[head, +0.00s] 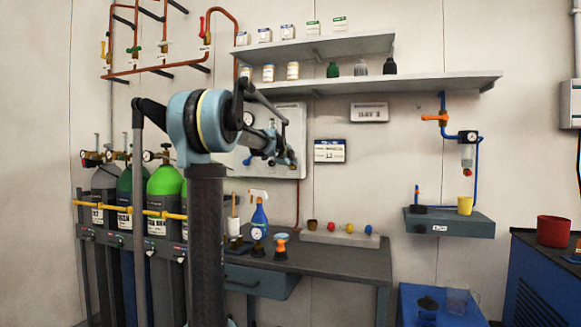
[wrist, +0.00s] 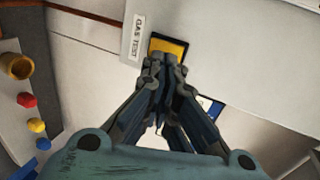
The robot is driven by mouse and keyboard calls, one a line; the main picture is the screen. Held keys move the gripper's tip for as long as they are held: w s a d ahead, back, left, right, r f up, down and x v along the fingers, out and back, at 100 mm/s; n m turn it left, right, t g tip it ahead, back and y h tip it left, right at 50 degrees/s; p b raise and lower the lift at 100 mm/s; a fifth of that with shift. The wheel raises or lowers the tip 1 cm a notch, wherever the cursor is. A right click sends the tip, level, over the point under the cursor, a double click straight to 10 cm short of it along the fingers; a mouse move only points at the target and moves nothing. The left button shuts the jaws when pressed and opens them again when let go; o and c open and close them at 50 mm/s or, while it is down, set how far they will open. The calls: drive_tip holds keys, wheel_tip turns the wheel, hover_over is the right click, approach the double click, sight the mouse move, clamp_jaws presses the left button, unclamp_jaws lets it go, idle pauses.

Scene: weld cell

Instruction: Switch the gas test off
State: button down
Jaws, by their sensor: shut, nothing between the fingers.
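In the wrist view a yellow-orange switch (wrist: 171,47) in a black frame sits on the pale panel (wrist: 240,60). A white label (wrist: 136,38) reading GAS TEST is beside it. My gripper (wrist: 163,66) is shut and empty, its fingertips right at the lower part of the switch and covering some of it. Whether they touch it, and which way the switch is set, I cannot tell. In the head view the panel (head: 294,112) hangs on the wall behind my arm, and the switch is hidden.
Shelves (head: 420,88) with bottles and jars stick out above and right of the panel. Below is a workbench (head: 340,256) with a spray bottle (head: 259,218) and a strip (head: 320,237) of coloured knobs. Gas cylinders (head: 165,185) stand at the left.

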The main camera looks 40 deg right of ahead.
drive_tip(key=v, duration=1.1)
drive_tip(key=shift+r, duration=0.3)
drive_tip(key=shift+w+a, duration=0.1)
drive_tip(key=shift+a, duration=0.1)
